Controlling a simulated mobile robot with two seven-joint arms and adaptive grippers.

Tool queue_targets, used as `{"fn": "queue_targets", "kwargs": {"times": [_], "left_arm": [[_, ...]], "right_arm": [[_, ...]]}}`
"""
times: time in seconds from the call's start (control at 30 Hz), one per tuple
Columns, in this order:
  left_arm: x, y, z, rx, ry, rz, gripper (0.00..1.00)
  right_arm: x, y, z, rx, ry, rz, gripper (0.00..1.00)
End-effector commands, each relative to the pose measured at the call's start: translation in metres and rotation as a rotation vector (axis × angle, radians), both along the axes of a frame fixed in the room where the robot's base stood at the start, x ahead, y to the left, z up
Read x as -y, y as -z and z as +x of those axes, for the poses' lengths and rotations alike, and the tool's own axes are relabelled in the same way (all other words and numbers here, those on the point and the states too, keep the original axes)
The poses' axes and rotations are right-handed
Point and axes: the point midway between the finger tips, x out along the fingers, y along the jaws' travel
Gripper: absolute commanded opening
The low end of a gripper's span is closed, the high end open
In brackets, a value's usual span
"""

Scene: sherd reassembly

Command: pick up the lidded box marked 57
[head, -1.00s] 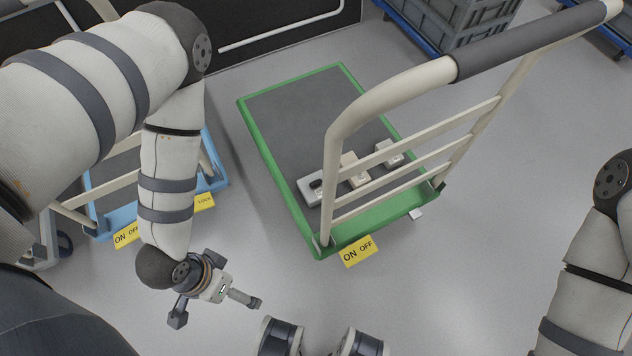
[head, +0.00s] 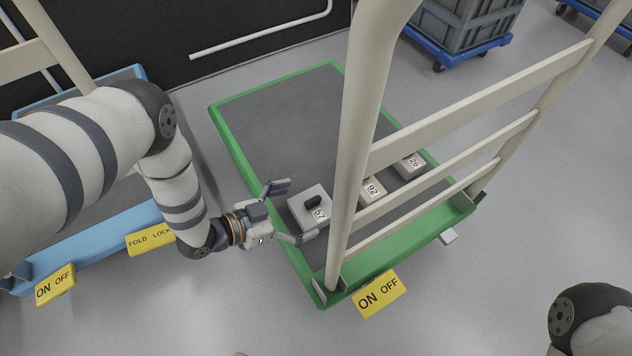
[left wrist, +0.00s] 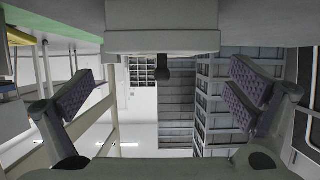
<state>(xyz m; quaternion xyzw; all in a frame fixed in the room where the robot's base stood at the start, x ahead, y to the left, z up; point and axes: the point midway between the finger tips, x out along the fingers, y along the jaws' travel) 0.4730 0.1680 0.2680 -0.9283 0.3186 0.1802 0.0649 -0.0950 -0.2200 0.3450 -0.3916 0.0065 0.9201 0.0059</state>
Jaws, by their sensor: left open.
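The lidded box marked 57 (head: 298,208) is light grey with a dark knob (head: 313,202) on its lid. It sits on the green-edged cart deck (head: 270,120), left of the cart's handle frame. My left gripper (head: 288,213) is open at the box's left side, its fingers spread toward the box's far and near sides. I cannot tell whether they touch it. In the left wrist view the box (left wrist: 162,42) shows upside down, its knob hanging down, between the spread fingers (left wrist: 162,98). My right gripper is out of view.
Boxes marked 92 (head: 372,191) and 26 (head: 409,166) stand to the right, behind the handle frame (head: 357,140). A blue cart (head: 90,246) is at the left. Grey crates (head: 462,22) stand at the back right. The far part of the green cart's deck is clear.

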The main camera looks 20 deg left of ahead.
Motion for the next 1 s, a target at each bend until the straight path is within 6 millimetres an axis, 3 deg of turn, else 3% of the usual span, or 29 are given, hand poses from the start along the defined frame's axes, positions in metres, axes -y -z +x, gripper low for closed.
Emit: {"fn": "queue_targets", "kwargs": {"times": [0.2, 0.43, 0.7, 1.0], "left_arm": [[0.021, 0.014, 0.027, -0.005, 0.001, 0.0, 0.99], [0.023, 0.013, 0.03, -0.004, 0.0, 0.0, 0.99], [0.023, 0.013, 0.03, -0.005, 0.0, 0.001, 0.43], [0.022, 0.01, 0.029, -0.005, 0.001, 0.002, 0.43]], "right_arm": [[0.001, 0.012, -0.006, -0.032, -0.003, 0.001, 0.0], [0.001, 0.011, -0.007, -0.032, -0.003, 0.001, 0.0], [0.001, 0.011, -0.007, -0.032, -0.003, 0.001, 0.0], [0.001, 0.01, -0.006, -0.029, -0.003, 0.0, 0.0]]}}
